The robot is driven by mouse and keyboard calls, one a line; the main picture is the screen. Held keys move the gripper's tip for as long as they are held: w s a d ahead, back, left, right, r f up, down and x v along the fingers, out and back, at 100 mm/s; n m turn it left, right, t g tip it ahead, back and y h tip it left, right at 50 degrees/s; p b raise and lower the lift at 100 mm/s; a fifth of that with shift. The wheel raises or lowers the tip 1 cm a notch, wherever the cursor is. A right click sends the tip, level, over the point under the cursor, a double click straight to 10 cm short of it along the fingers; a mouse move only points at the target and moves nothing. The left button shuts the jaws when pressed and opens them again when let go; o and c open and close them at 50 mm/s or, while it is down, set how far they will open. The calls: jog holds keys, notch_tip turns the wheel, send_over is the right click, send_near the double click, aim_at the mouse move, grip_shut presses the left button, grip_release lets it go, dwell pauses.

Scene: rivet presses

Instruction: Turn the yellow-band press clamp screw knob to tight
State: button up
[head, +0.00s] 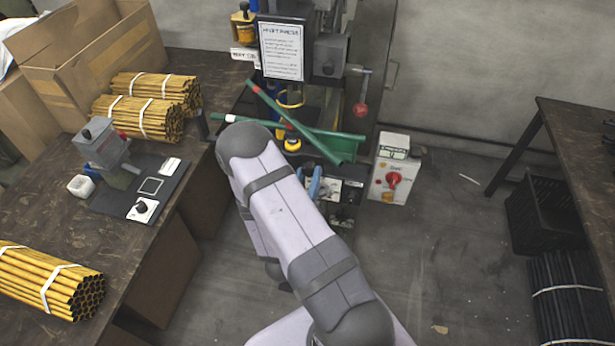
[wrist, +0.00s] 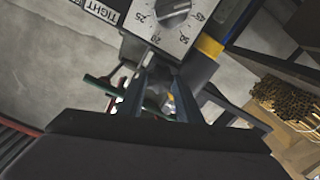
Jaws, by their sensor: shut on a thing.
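In the wrist view, my gripper's fingers (wrist: 158,100) are closed about a small dark part, which seems to be the clamp screw knob; its shape and turn angle are mostly hidden. A dark post with a yellow band (wrist: 210,46) stands just beyond, to the right. A TIGHT label (wrist: 104,11) shows at the top left, beside a numbered dial plate (wrist: 145,38) with a grey pointer knob (wrist: 174,14). In the head view, the press stands at the back middle behind a notice sheet (head: 282,52). My arm hides most of the gripper there.
Green tubes (head: 290,118) lie across the press front, near my arm. A grey box with a red knob (head: 393,179) stands right of it. The left bench (head: 190,62) carries bundles of yellow tubes (head: 140,118). A black crate (head: 545,215) stands right; floor between is mostly clear.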

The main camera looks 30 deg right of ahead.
jog(key=shift+m, duration=0.3)
jog(key=m+b, duration=0.3)
jog(key=m, duration=0.1)
jog(key=shift+f+b, duration=0.15)
jog(key=shift+b, duration=0.2)
jog(key=m+b, duration=0.4)
jog(key=m, duration=0.1)
jog(key=shift+m, duration=0.3)
jog(key=m+b, duration=0.1)
jog(key=m, duration=0.3)
jog(key=shift+r, duration=0.2)
jog(key=shift+m, duration=2.5)
jog(key=o, duration=1)
jog(key=shift+o, duration=0.2)
